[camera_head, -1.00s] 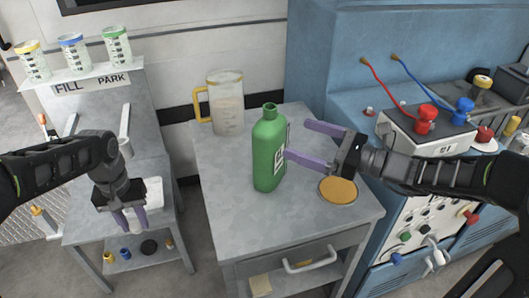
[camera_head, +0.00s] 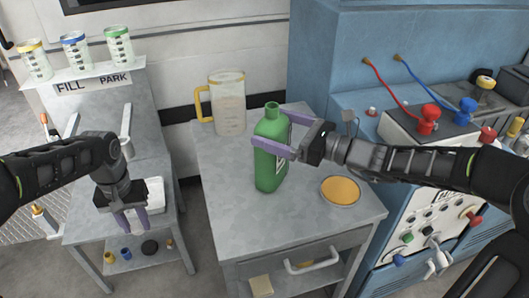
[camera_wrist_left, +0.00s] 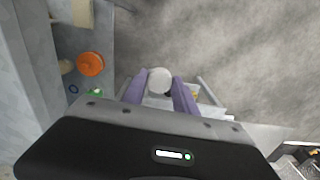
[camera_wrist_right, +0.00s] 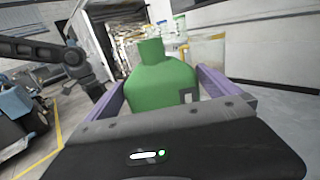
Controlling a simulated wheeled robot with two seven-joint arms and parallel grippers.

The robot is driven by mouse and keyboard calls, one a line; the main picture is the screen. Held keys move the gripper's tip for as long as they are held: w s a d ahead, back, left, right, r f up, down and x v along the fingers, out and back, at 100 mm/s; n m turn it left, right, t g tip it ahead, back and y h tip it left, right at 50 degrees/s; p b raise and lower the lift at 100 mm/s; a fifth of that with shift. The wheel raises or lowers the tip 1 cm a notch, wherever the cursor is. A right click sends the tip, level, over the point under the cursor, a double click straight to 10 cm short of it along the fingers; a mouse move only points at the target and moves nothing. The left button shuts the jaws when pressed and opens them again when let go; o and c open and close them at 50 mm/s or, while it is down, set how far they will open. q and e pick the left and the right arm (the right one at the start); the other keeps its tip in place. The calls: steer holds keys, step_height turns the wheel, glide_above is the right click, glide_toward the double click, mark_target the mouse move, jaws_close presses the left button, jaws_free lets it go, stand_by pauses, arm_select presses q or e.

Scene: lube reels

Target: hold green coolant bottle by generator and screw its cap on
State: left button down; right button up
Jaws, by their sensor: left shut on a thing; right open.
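The green coolant bottle (camera_head: 270,155) stands upright and uncapped on the grey cart top, in front of the blue generator (camera_head: 420,60). My right gripper (camera_head: 270,132) is open, with its purple fingers on either side of the bottle's upper body. In the right wrist view the bottle (camera_wrist_right: 160,82) sits between the two fingers. My left gripper (camera_head: 134,222) is over the left table, shut on a white cap-like round thing, which shows between the fingertips in the left wrist view (camera_wrist_left: 159,80).
A clear jug with a yellow handle (camera_head: 227,103) stands behind the bottle. A round orange-topped lid or dish (camera_head: 341,191) lies at the cart's right. The cart's front left is clear.

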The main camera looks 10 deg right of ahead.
steer(key=shift+w+a, duration=0.4)
steer(key=shift+a, duration=0.05)
steer(key=shift+c, duration=0.2)
steer(key=c, duration=1.7)
